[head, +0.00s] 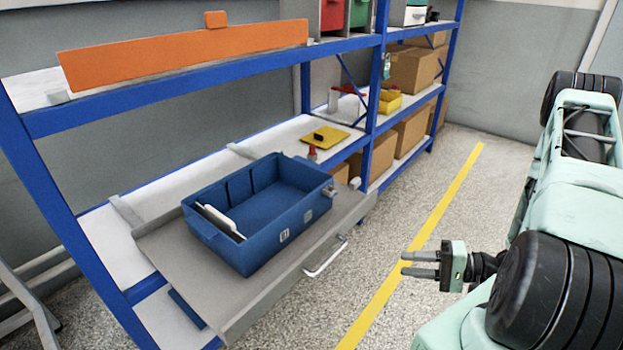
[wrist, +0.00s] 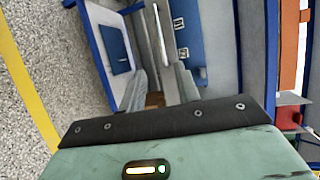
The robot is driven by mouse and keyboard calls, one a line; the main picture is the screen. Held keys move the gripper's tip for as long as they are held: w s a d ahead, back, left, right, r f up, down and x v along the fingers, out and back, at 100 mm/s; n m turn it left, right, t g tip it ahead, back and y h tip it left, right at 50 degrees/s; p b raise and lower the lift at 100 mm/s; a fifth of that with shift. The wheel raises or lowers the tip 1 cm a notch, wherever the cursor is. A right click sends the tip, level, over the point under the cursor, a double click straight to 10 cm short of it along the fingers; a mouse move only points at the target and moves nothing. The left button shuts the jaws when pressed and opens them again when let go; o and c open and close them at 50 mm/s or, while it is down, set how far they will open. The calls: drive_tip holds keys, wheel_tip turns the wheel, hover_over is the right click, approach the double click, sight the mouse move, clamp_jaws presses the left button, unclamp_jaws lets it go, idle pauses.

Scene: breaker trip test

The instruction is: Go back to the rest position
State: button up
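My gripper (head: 406,264) hangs in free air over the floor, to the right of the pulled-out grey shelf tray. Its two fingers point left and stand a little apart, with nothing seen between them. In the wrist view the fingers (wrist: 161,85) also show with a gap between them. A blue bin (head: 262,213) sits on the grey tray (head: 180,262), apart from my gripper. A white flat piece stands inside the bin at its left. The tray's white handle (head: 326,258) is on its front edge, left of my gripper.
A blue-framed rack (head: 60,190) runs along the left, with an orange beam (head: 185,55) on its upper shelf. Cardboard boxes (head: 412,70) and a yellow plate (head: 325,138) are farther back. The speckled floor with its yellow line (head: 415,245) is clear.

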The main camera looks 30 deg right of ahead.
drive_tip(key=w+a+r+n+g+h, duration=0.1)
drive_tip(key=w+a+n+g+h, duration=0.2)
drive_tip(key=w, duration=0.4)
drive_tip(key=w+a+r+n+g+h, duration=0.1)
drive_tip(key=w+n+g+h, duration=0.15)
drive_tip(key=w+n, duration=0.3)
drive_tip(key=w+a+r+n+g+h, duration=0.1)
drive_tip(key=w+a+r+n+h, duration=0.15)
drive_tip(key=a+r, duration=0.55)
drive_tip(key=s+a+r+n+g+h, duration=0.1)
drive_tip(key=s+a+r+n+g, duration=0.1)
drive_tip(key=s+a+r, duration=0.35)
drive_tip(key=s+a+r+n+g+h, duration=0.1)
drive_tip(key=s+a+r+n, duration=0.15)
drive_tip(key=s+a, duration=0.6)
drive_tip(key=s+a+r+n+g, duration=0.2)
drive_tip(key=s+a+r, duration=0.2)
drive_tip(key=s, duration=0.5)
wheel_tip(320, 180, up, 12)
drive_tip(key=p, duration=1.3)
drive_tip(key=shift+w+p, duration=0.2)
drive_tip(key=shift+p, duration=0.1)
